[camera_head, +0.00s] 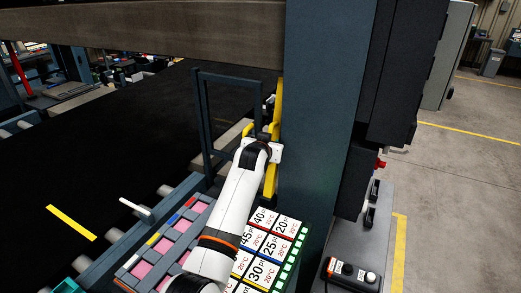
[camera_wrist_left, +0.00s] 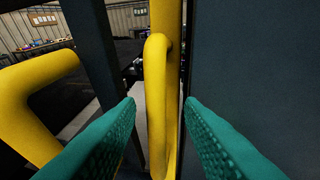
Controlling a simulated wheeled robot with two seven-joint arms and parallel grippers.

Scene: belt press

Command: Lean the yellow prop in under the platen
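The yellow prop (camera_head: 271,182) stands upright against the left side of the dark blue press column (camera_head: 322,110). In the left wrist view its yellow loop handle (camera_wrist_left: 156,100) fills the middle. My left gripper (camera_wrist_left: 160,108) has its teal fingers apart, one on each side of the handle, with narrow gaps visible. In the head view my white left arm reaches up to the prop, and its wrist hides the fingers. A heavy grey-brown beam (camera_head: 180,30), perhaps the platen, spans the top above the dark belt (camera_head: 110,125). My right gripper is out of view.
A dark upright frame (camera_head: 204,125) stands left of the prop. A bent yellow tube (camera_wrist_left: 38,95) is close at left in the wrist view. A rack of numbered cards (camera_head: 262,272) and a button box (camera_head: 352,275) are nearer. Floor is open at right.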

